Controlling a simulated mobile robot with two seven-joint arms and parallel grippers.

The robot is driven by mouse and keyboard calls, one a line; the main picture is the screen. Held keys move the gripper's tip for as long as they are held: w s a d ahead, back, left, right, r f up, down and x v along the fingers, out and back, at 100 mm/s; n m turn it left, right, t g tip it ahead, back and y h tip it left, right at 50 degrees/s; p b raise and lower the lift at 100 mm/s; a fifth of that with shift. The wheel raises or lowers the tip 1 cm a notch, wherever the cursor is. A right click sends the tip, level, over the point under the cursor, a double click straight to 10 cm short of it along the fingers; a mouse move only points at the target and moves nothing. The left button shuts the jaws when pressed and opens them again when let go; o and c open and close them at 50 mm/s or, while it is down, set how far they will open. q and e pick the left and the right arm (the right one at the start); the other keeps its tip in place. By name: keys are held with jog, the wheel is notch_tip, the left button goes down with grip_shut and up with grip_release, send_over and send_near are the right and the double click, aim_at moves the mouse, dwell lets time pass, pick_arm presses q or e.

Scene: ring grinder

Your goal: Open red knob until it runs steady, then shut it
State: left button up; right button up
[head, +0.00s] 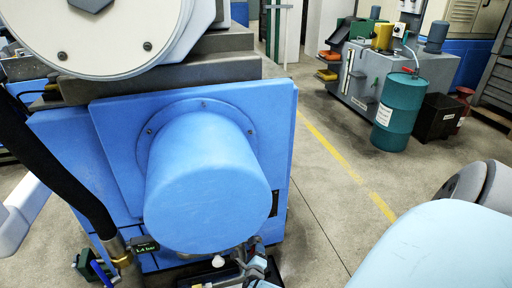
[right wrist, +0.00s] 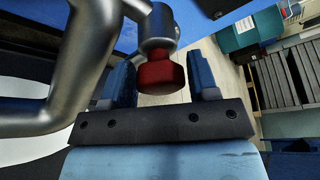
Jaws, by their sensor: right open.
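The red knob (right wrist: 160,75) sits at the end of a grey metal pipe fitting (right wrist: 157,25) in the right wrist view. My right gripper (right wrist: 160,62) is open, with one blue finger on each side of the knob. Gaps show between the knob and both fingers, so it is not gripped. In the head view, small dark and blue parts (head: 254,264) crowd the bottom edge below the big blue motor housing (head: 208,185); the knob cannot be made out clearly there. A small display (head: 145,246) reads 1.4 bar. My left gripper is not in view.
A black hose (head: 62,165) runs down to a brass fitting (head: 121,250) at the machine's left. Thick grey pipe (right wrist: 85,70) passes close beside the left finger in the wrist view. A teal drum (head: 400,105) stands at the back right. The floor right of the machine is clear.

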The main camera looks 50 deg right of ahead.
jog(key=c, duration=0.6)
jog(key=shift+c, duration=0.2)
